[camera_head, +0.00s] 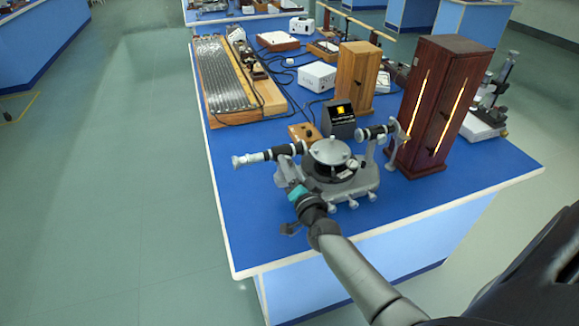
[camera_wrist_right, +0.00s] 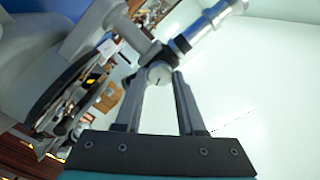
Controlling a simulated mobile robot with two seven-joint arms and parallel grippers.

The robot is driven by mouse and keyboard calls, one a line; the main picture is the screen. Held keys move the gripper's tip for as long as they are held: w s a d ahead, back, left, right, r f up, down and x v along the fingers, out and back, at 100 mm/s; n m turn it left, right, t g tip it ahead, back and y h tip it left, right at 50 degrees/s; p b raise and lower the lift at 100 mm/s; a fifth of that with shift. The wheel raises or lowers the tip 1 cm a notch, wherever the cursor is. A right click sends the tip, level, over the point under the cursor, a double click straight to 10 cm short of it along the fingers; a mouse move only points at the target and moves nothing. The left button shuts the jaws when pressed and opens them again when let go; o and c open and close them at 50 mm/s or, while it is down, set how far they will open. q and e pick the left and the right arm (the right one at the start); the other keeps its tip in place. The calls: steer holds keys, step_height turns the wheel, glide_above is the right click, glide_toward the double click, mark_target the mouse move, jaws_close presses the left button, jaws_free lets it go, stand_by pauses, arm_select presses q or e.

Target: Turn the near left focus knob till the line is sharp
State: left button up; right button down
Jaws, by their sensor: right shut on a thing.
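The spectrometer (camera_head: 338,178) stands near the front edge of the blue bench, with a round grey table on top. A black-and-silver tube (camera_head: 262,156) points left from it. Its tube also shows in the right wrist view (camera_wrist_right: 212,24). My right gripper (camera_head: 284,172) reaches the left post below this tube. In the right wrist view the two fingers of my right gripper (camera_wrist_right: 160,85) are closed about a small grey focus knob (camera_wrist_right: 159,73) at the tube. In the head view I cannot make out this knob. My left gripper is not in view.
A black box with a yellow lit screen (camera_head: 340,113) stands behind the spectrometer. A dark red wooden cabinet (camera_head: 428,105) with two bright slits stands to the right. A lighter wooden cabinet (camera_head: 357,75) is behind. The bench left of the tube is clear.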

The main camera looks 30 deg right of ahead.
steer(key=c, duration=0.5)
jaws_free()
steer(key=shift+s, duration=0.1)
steer(key=p+v, duration=0.1)
steer(key=v, duration=1.4)
steer(key=s+a+f+n+g+y, duration=0.1)
steer(key=f, duration=0.4)
steer(key=a+f+n+g+y+b, duration=0.1)
steer(key=f, duration=0.4)
steer(key=s+a+f+n+g+y, duration=0.1)
steer(key=a+f+n, duration=0.1)
steer(key=f, duration=0.3)
steer(key=shift+s+f+b, duration=0.35)
steer(key=s+a+f+n+g+y+b, duration=0.1)
steer(key=s+a+f+n+g, duration=0.2)
steer(key=f, duration=0.5)
steer(key=s+a+f+n+g+y+b, duration=0.1)
steer(key=s+f+g, duration=0.1)
steer(key=s+f, duration=0.4)
steer(key=s+f+n+g+b, duration=0.1)
steer(key=s+f+n+g, duration=0.2)
steer(key=s+f, duration=0.5)
steer(key=s+a+f+n+g+b, duration=0.1)
steer(key=s+f+n+g, duration=0.2)
steer(key=s+f+g, duration=0.2)
steer(key=s+f, duration=0.3)
steer(key=s, duration=0.4)
steer(key=shift+s+a+n+h, duration=0.15)
steer(key=shift+s+n+h, duration=0.15)
steer(key=shift+s+n, duration=0.1)
